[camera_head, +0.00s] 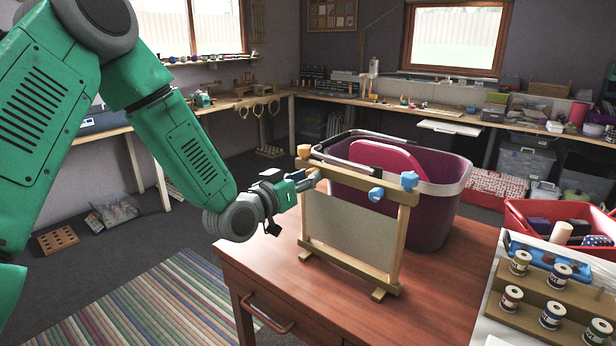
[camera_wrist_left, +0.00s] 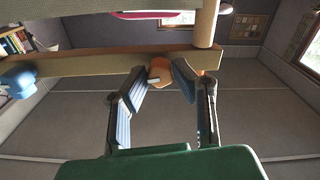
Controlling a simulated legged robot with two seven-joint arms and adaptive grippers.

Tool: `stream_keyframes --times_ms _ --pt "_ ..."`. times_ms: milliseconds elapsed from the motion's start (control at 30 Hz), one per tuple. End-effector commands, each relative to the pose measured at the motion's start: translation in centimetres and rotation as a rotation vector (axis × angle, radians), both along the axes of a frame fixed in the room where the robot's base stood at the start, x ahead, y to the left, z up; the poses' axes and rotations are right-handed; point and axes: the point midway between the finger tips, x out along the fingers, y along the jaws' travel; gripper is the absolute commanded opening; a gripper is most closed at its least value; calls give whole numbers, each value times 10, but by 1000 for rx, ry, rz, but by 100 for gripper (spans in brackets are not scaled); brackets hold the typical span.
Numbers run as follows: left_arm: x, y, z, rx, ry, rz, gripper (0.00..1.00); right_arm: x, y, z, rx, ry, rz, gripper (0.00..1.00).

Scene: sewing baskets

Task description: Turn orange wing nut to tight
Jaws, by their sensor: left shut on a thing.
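A wooden frame with a cream cloth panel (camera_head: 350,235) stands upright on the table. An orange knob (camera_head: 304,151) sits at its upper left end. My left gripper (camera_head: 312,178) reaches in from the left to this upper left corner. In the left wrist view my left gripper (camera_wrist_left: 163,80) is shut on the orange wing nut (camera_wrist_left: 160,72), which shows between the fingertips against the wooden bar (camera_wrist_left: 90,68). In the head view the gripper hides this nut. Blue wing nuts (camera_head: 376,194) (camera_head: 409,180) sit at the frame's right end. My right gripper is not in view.
A maroon basket (camera_head: 440,215) stands close behind the frame. A wooden rack with thread spools (camera_head: 552,315) and a red bin (camera_head: 520,225) are at the right. The red-brown table top (camera_head: 310,300) is clear in front of the frame.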

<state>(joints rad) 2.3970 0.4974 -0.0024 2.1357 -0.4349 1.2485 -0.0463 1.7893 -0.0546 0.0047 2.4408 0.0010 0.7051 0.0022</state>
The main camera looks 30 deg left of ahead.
Motion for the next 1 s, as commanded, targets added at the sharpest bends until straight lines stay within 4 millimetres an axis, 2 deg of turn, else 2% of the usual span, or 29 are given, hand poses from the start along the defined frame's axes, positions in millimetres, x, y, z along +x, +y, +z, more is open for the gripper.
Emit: stream_keyframes --times_ms 33,400,967,1000 --pt "-2 2 -9 34 20 4 0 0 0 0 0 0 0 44" --pt "-2 4 -9 187 8 5 0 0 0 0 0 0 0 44" --pt "-3 4 -9 211 5 5 0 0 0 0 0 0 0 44" --pt "-3 4 -9 211 4 5 36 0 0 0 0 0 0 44"
